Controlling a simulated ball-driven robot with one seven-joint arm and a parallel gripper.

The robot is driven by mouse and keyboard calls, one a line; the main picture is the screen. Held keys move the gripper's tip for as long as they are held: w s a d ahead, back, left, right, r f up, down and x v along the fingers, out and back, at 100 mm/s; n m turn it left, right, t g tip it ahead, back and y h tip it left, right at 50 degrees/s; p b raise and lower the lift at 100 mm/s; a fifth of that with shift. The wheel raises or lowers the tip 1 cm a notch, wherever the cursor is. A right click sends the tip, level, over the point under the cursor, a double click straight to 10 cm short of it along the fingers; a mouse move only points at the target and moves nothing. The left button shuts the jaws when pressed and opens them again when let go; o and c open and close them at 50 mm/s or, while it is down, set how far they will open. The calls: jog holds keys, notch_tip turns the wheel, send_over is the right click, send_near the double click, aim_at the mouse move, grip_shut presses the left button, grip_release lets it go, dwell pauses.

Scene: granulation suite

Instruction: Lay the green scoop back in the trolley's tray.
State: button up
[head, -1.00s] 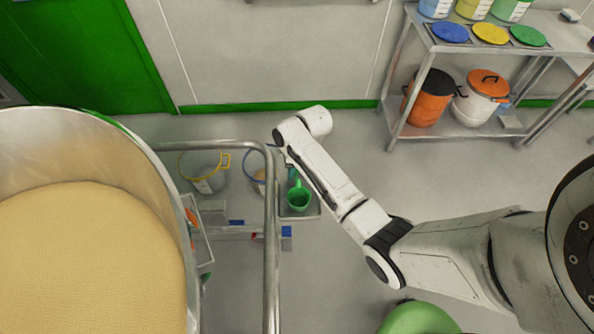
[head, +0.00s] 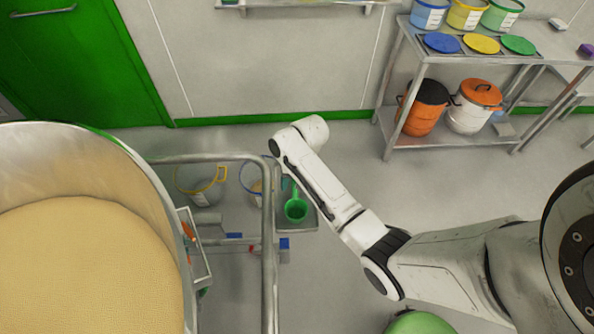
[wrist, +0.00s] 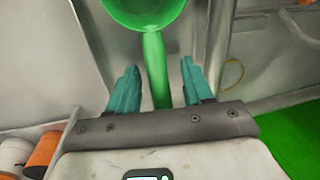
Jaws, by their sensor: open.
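The green scoop (head: 296,211) shows in the head view below the end of my arm, over or in a small grey metal tray (head: 311,222) at the trolley's right side. I cannot tell from this view whether it rests fully on the tray. In the wrist view the scoop's bowl (wrist: 143,9) is cut off at the top, and its handle runs down between my fingers. My gripper (wrist: 160,65) is open, with one teal finger on each side of the handle and visible gaps. In the head view my wrist mostly hides the gripper.
A large steel bowl of tan powder (head: 90,265) fills the left, with a steel rail (head: 268,250) beside it. Clear buckets with a yellow handle (head: 203,183) and a blue rim (head: 254,180) stand near the tray. A steel shelf (head: 440,143) holds bins at upper right.

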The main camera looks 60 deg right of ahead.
notch_tip(320, 180, up, 11)
jog(key=s+d, duration=0.1)
jog(key=d, duration=0.1)
jog(key=s+a+f+n, duration=0.4)
jog(key=s+a, duration=0.5)
jog(key=a, duration=0.4)
jog(key=s+a+r+n+h, duration=0.1)
jog(key=s+n, duration=0.4)
jog(key=s, duration=0.5)
jog(key=shift+a+r+h, duration=0.15)
jog(key=shift+a+h, duration=0.25)
jog(key=shift+a, duration=0.2)
